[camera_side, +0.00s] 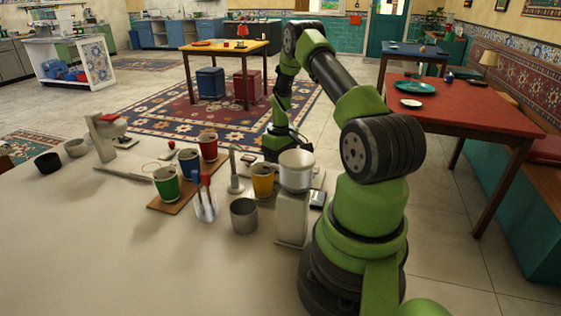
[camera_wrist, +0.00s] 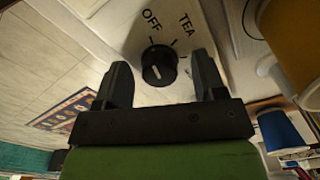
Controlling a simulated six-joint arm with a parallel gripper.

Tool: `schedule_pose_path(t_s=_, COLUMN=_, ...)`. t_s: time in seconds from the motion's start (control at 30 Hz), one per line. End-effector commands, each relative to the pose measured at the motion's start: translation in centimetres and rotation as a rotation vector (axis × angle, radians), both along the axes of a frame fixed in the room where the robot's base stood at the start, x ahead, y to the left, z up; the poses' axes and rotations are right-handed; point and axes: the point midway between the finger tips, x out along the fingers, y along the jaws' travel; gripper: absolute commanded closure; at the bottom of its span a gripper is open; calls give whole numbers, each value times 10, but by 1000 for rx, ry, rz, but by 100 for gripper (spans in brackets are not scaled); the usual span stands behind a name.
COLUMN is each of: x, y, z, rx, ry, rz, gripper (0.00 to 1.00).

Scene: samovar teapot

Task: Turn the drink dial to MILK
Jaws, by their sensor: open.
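The drink dial (camera_wrist: 159,65) is a round black knob with a pale mark on its face, on a white panel (camera_wrist: 205,30) in the wrist view. The words OFF and TEA are printed beside it, with short tick marks. No MILK label is visible, and the exact setting is hard to tell. My gripper (camera_wrist: 162,60) is open, its two dark fingers on either side of the dial in the picture; I cannot tell whether they touch it. In the side view my gripper (camera_side: 284,146) is low behind the steel bowl, and the dial is hidden.
A metal cup (camera_side: 244,216) is in front. Green, blue and red cups stand on a wooden board (camera_side: 171,206). The near-left counter is bare.

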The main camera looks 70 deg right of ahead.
Motion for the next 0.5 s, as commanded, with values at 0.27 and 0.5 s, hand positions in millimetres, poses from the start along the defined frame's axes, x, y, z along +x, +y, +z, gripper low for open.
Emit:
schedule_pose_path(t_s=0.27, x=0, y=0, z=-1, rx=0, ry=-1, rz=-1, gripper=43)
schedule_pose_path(t_s=0.5, x=0, y=0, z=0, rx=0, ry=-1, rz=-1, gripper=85)
